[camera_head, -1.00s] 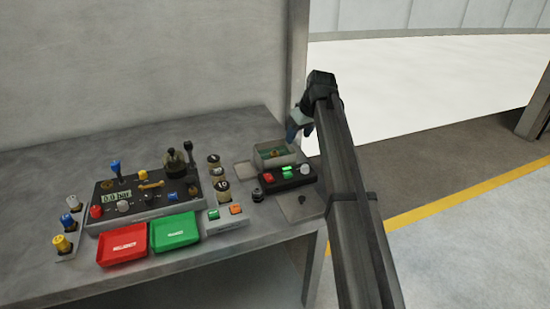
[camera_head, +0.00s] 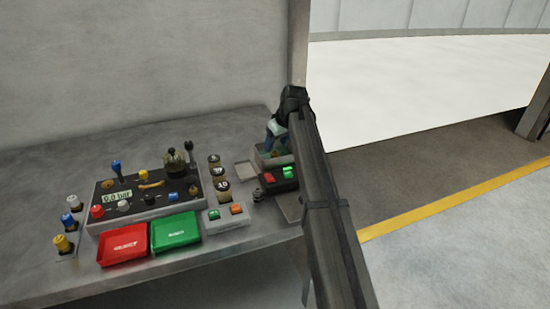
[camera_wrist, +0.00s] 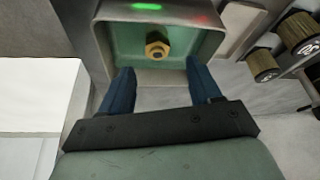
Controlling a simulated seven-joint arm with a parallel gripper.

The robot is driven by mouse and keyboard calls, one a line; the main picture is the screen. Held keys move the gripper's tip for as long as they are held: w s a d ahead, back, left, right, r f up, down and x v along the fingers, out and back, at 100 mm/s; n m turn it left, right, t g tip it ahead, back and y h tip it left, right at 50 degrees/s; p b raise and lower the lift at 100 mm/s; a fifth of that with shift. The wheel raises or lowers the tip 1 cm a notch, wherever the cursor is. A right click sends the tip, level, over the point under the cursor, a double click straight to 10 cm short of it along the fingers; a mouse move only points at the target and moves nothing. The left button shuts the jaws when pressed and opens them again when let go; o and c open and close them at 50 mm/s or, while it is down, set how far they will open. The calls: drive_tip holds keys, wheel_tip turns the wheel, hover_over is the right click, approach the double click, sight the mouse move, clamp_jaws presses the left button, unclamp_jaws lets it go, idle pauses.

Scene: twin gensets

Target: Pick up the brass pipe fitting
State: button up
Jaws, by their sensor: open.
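The brass pipe fitting (camera_wrist: 157,47) lies in a small open box (camera_wrist: 109,38) with a green inside, in the upper middle of the wrist view. My gripper (camera_wrist: 162,78) is open, its two blue fingers apart at the near rim of the box, with the fitting showing just beyond and between them. In the head view my gripper (camera_head: 277,136) is over the box (camera_head: 262,162), and my arm and hand hide most of the box. The fitting is hard to make out there.
A black button box (camera_head: 270,185) stands right in front of the box. Several weights with numbers (camera_head: 217,171), a control panel (camera_head: 150,190), a red tray (camera_head: 122,245) and a green tray (camera_head: 175,232) are to the left. The table's right edge is close by.

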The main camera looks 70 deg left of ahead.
sight(275, 152)
drive_tip(key=shift+w+d+x, duration=0.1)
drive_tip(key=shift+d+x, duration=0.1)
drive_tip(key=shift+x, duration=1.1)
drive_tip(key=shift+w+d+x, duration=0.1)
drive_tip(key=shift+d+x, duration=0.05)
drive_tip(key=shift+x, duration=1.15)
drive_tip(key=shift+f, duration=0.1)
clamp_jaws()
